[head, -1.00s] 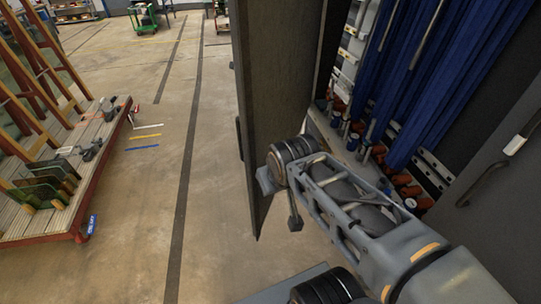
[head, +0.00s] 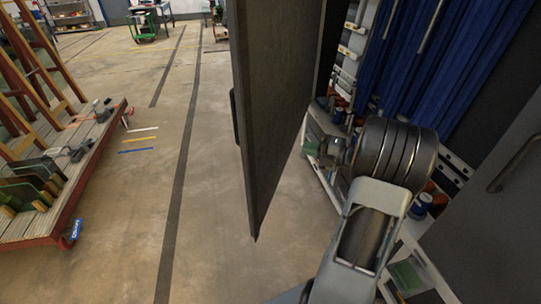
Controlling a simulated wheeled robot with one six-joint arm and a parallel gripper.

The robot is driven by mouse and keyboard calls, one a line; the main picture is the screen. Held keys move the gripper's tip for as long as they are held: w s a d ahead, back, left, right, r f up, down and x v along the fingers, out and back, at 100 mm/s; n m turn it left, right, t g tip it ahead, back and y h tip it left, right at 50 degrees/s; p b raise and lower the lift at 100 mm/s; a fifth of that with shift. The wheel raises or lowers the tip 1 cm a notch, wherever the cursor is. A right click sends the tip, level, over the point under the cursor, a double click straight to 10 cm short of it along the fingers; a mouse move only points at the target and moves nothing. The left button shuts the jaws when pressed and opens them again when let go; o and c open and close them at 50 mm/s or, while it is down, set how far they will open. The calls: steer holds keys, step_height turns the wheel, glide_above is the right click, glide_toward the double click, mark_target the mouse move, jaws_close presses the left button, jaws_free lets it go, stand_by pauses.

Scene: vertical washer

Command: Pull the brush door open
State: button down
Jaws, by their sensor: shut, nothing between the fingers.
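A tall dark door panel (head: 275,110) stands swung out, with its lower corner pointing towards me. A dark handle (head: 235,117) shows at its left edge. Behind and right of it, the washer's inside shows blue hanging brush material (head: 425,75). A second dark grey door panel (head: 485,235) with a bar handle (head: 515,162) is at the right edge. My gripper (head: 322,150) is at the end of my arm, between the two panels and in front of the opening. It is shut and empty, apart from both handles.
A wooden-decked cart (head: 75,185) with red edging stands on the floor at left. The floor (head: 190,200) between cart and door panel is clear. Inside the washer are small blue and orange parts (head: 420,205) near the lower frame.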

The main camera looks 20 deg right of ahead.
steer(key=s+f+n+y, duration=0.1)
steer(key=s+f+y, duration=0.1)
steer(key=g+p, duration=0.1)
steer(key=p, duration=0.2)
glide_toward(263, 147)
steer(key=x, duration=0.7)
steer(key=shift+w+a, duration=0.1)
steer(key=shift+w, duration=0.25)
